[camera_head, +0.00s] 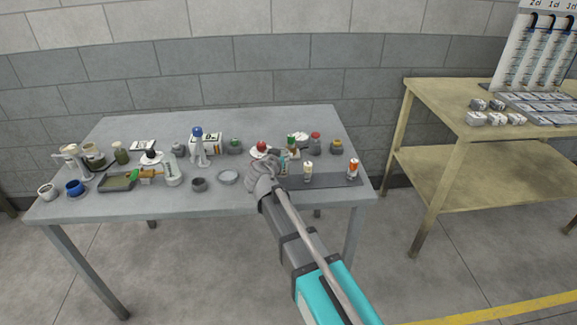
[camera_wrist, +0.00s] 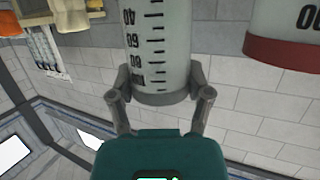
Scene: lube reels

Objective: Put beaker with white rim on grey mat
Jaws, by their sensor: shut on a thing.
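My gripper (camera_head: 272,166) is over the front right part of the table. In the wrist view my gripper (camera_wrist: 160,88) has its two fingers on either side of a pale graduated beaker (camera_wrist: 158,40) and is shut on it. The beaker's visible end has a grey-white band. In the head view this beaker (camera_head: 283,163) is small and partly covered by the gripper; whether it touches the surface I cannot tell. A dark grey mat (camera_head: 334,190) lies at the table's front right, partly hidden by my arm.
Another beaker with a red band (camera_wrist: 285,50) is close by in the wrist view. Several jars and bottles crowd the table (camera_head: 120,208). A wooden bench (camera_head: 440,120) is at right.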

